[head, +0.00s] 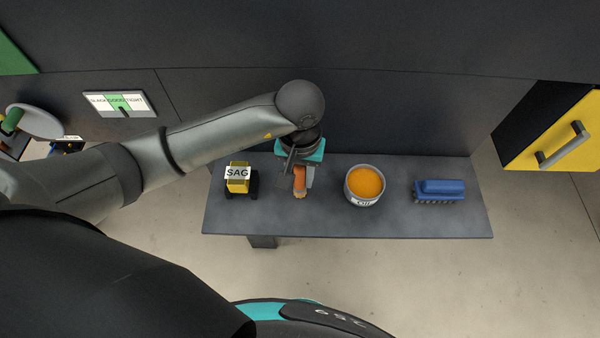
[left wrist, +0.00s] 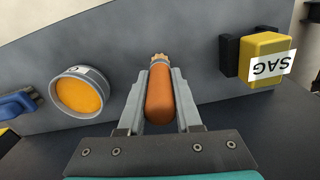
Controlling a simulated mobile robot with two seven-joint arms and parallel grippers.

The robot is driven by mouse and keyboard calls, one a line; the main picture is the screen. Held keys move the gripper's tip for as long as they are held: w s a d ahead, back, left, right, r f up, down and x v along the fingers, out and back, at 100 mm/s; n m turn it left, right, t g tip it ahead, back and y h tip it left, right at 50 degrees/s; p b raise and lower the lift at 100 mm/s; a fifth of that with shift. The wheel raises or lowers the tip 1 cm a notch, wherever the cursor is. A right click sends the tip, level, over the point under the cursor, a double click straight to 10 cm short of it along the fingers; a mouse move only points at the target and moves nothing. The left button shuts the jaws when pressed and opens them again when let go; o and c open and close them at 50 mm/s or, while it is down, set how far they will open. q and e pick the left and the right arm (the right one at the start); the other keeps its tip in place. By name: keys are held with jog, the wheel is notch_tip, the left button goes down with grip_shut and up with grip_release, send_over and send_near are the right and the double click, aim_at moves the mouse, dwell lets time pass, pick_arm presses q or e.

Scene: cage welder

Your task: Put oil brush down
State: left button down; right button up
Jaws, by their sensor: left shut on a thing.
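The oil brush shows as an orange-brown handle (left wrist: 159,95) between the two fingers of my left gripper (left wrist: 160,85) in the left wrist view, with a pale tip at its far end. In the head view the brush (head: 299,183) hangs below my left gripper (head: 299,165), over the grey bench (head: 290,222). My left gripper is shut on the handle. Whether the brush touches the bench top cannot be told. It is between the yellow SAG block and the oil pot. My right gripper is not in view.
An oil pot (head: 365,186) with orange contents stands right of the brush. The yellow SAG block (head: 237,180) is at the left. Bare bench lies along the front edge. A yellow cabinet (head: 558,135) is at the far right.

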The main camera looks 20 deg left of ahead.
pick_arm(q)
jog(key=c, duration=1.1)
grip_release()
jog(key=shift+f, duration=0.15)
jog(key=o, duration=0.5)
jog(key=shift+r, duration=0.2)
jog(key=shift+w+r, duration=0.1)
jog(key=shift+r, duration=0.25)
notch_tip(320, 180, up, 11)
jog(key=shift+r+b, duration=0.15)
jog(key=shift+b, duration=0.5)
